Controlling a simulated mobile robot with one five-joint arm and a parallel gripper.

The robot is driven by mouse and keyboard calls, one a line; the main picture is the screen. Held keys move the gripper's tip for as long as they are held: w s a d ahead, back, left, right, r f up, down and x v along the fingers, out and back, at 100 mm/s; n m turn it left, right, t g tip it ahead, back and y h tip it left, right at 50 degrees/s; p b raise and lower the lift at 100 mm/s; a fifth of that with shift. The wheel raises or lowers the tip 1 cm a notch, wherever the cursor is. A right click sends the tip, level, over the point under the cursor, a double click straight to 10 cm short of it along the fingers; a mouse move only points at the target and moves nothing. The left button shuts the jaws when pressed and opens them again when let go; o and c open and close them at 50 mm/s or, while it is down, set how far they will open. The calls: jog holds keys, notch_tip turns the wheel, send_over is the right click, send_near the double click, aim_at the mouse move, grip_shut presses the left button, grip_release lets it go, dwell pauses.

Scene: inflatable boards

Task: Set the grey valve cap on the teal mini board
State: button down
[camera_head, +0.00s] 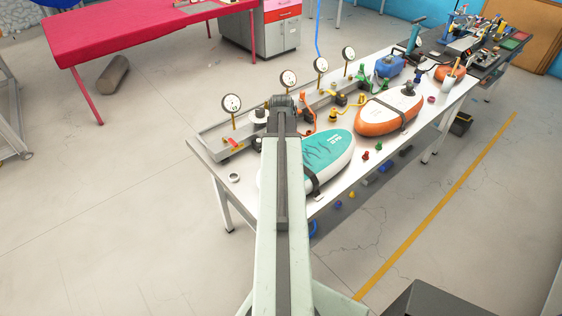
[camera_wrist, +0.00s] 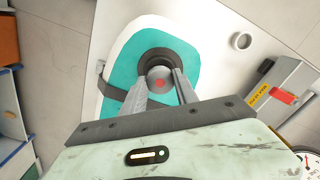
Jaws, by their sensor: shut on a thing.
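The teal mini board (camera_wrist: 122,72), teal with a white rim and a dark strap, lies on the white table under my gripper. In the head view the teal board (camera_head: 327,152) is partly covered by my arm. A dark round ring (camera_wrist: 150,57) sits on its teal face. My gripper (camera_wrist: 161,84) is shut on the grey valve cap (camera_wrist: 158,74), a round grey piece with a red centre, seen over the ring. I cannot tell whether the cap touches the ring or the board. In the head view my arm hides the gripper and cap.
A white ring (camera_head: 234,177) lies on the table's near left end. Pressure gauges (camera_head: 231,103) stand along the back edge. An orange-and-white board (camera_head: 388,112) lies farther right. Small red and green pieces lie on the front edge. Floor is open in front.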

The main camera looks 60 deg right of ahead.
jog(key=shift+f, duration=0.3)
jog(key=c, duration=0.9)
grip_release()
jog(key=shift+o, duration=0.2)
notch_tip(320, 180, up, 8)
jog(key=p, duration=0.7)
jog(key=shift+p, duration=0.35)
jog(key=shift+w+f, duration=0.1)
jog(key=shift+f, duration=0.05)
